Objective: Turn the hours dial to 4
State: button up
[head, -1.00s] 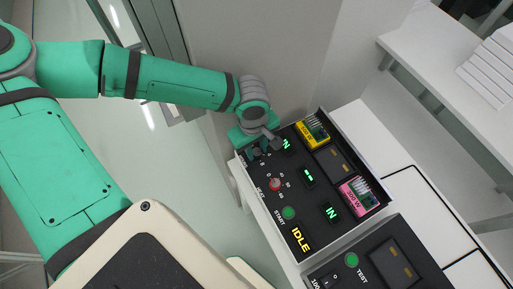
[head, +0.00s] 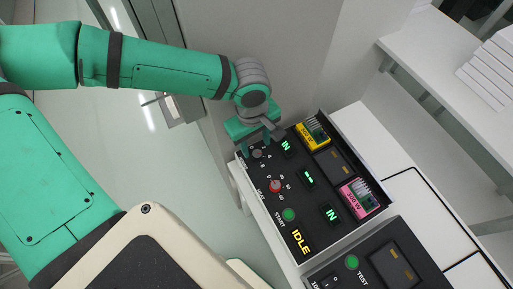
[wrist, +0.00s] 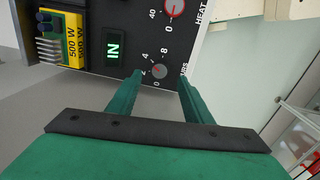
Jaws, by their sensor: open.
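The hours dial (wrist: 160,71) is a small grey knob at the edge of the black panel in the wrist view, with numbers such as 2, 4 and 8 around it. I cannot tell surely which number its pointer marks. It also shows in the head view (head: 257,153). My gripper (head: 260,145) is open, just above and behind the dial. In the wrist view its two green fingers (wrist: 162,80) point toward the dial, one to each side, with nothing held. The fingers seem clear of the knob.
A red heat dial (head: 275,186), green start button (head: 288,215) and lit IDLE sign (head: 301,241) share the panel. Yellow (head: 314,132) and pink (head: 359,194) modules stand along its far side. A second panel with a TEST button (head: 352,262) is at the lower right.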

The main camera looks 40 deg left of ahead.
aim_at(255, 154)
notch_tip(255, 154, up, 6)
jog(key=shift+s+f, duration=0.1)
jog(key=shift+s, duration=0.05)
dwell(0.6)
